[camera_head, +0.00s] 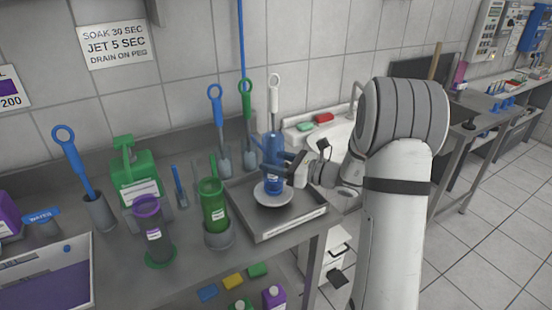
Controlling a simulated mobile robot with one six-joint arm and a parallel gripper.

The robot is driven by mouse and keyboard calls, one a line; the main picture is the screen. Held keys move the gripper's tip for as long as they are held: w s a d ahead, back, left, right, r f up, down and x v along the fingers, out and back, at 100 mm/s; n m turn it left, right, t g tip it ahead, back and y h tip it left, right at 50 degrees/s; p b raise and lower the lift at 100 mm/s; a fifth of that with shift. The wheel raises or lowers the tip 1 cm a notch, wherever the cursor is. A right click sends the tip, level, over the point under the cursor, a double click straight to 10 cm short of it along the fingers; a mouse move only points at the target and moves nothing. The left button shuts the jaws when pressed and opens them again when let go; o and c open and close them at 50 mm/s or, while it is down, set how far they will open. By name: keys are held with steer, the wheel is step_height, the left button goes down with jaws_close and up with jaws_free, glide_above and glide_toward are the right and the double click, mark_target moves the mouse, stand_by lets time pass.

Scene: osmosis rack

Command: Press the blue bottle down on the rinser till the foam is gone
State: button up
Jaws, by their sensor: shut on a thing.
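The blue bottle (273,150) stands about upright over the rinser in the head view. The rinser shows as a round white dish (273,196) in a grey metal tray (293,228). My gripper (283,163) reaches in from the right and is shut on the blue bottle. The bottle's lower end is at the white dish; I cannot tell how far it is pressed down. I cannot make out any foam in the bottle at this size. My gripper hides part of the bottle's right side.
A green bottle (213,210) in a grey holder stands just left of the tray. A purple-rimmed container (150,235) and a green jug (136,178) stand further left. Brushes in holders line the wall behind. A sink (330,140) lies behind my arm.

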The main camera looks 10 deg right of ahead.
mark_target(275, 137)
steer(key=shift+r+p, duration=2.05)
steer(key=shift+r, duration=1)
steer(key=shift+r+p, duration=1)
steer(key=shift+r, duration=0.5)
steer(key=shift+f, duration=0.1)
